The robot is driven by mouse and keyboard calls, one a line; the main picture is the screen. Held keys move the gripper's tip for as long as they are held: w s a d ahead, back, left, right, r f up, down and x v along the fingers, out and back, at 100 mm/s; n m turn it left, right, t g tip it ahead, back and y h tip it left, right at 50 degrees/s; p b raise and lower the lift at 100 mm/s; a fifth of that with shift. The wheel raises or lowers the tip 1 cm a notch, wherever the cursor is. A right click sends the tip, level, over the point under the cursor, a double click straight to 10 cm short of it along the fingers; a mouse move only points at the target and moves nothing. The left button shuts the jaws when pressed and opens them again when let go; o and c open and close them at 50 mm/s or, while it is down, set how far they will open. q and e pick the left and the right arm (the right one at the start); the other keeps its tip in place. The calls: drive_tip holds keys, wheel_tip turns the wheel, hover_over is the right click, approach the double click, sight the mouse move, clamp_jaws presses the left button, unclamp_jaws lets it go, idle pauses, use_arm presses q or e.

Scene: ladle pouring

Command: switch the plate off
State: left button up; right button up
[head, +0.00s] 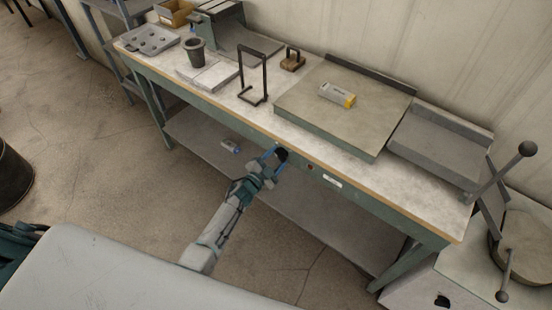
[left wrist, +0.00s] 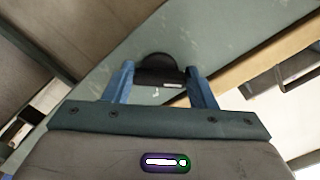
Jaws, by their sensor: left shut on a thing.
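The plate (head: 315,108) is a wide flat slab with green sides on the right half of the workbench. A black round knob (head: 282,154) sits on the bench's green front rail, below the plate's left part. My left gripper (head: 271,159) reaches the rail and is shut on the knob, its blue fingers on either side. In the left wrist view, the knob (left wrist: 156,70) shows between the fingers, with a small white mark on the rail or knob skirt. My right gripper is not in view.
A small reddish indicator (head: 310,167) and a white label (head: 332,181) are on the rail right of the knob. A black wire stand (head: 253,78) and a dark cup (head: 195,52) stand to the left.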

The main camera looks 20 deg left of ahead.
use_arm(q)
drive_tip(key=o, duration=1)
drive_tip(key=b+v, duration=0.1)
drive_tip(key=v, duration=0.9)
drive_tip(key=shift+s+a, duration=0.1)
drive_tip(key=shift+s, duration=0.3)
